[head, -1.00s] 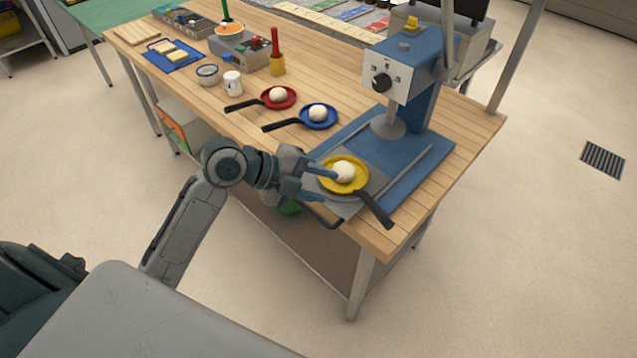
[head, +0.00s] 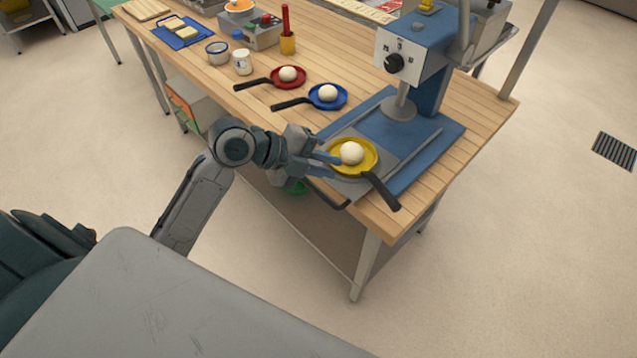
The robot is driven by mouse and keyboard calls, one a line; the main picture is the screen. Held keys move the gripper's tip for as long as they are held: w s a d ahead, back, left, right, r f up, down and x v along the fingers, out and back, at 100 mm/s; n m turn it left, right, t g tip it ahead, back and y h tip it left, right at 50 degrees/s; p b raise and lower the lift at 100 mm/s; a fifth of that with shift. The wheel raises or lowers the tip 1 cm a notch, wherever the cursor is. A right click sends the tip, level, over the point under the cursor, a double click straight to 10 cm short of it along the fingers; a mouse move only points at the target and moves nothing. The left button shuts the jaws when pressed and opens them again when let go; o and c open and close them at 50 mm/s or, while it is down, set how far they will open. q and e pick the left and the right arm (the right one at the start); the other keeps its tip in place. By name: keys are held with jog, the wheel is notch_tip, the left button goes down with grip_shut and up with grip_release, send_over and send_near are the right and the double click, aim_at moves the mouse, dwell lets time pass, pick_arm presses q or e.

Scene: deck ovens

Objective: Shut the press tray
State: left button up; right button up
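The press (head: 420,50) is a blue machine with a white dial face at the back right of the table. Its grey tray (head: 385,165) is pulled out towards the near edge, with a dark bar handle (head: 328,197) at its front. A yellow pan (head: 370,168) with a pale dough ball (head: 351,153) sits on the tray, clear of the press's round plate (head: 399,108). My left gripper (head: 334,166) is at the tray's near left side, beside the pan, its fingers close together. I see nothing held between them. My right gripper is not in view.
A red pan (head: 290,77) and a blue pan (head: 327,96), each with a dough ball, lie left of the press. A white jar (head: 242,62), a bowl (head: 217,52) and a blue tray (head: 183,33) stand further left. Floor in front is clear.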

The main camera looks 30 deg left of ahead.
aim_at(324, 179)
pick_arm(q)
jog(key=s+a+f+n+t+y, duration=0.1)
jog(key=a+f, duration=0.1)
jog(key=s+a+f+n+t+y, duration=0.1)
jog(key=s+f+y, duration=0.1)
jog(key=shift+a, duration=0.4)
grip_shut()
jog(key=s+a+n+t+y, duration=0.1)
jog(key=s+a+t+y, duration=0.1)
jog(key=s+a, duration=0.15)
jog(key=x, duration=0.3)
jog(key=p+x, duration=0.1)
jog(key=x, duration=0.5)
jog(key=shift+w+d+p, duration=0.1)
jog(key=shift+d+p, duration=0.3)
jog(key=shift+d, duration=0.05)
jog(key=shift+w+d+f, duration=0.2)
jog(key=shift+w+f, duration=0.15)
jog(key=shift+w, duration=0.05)
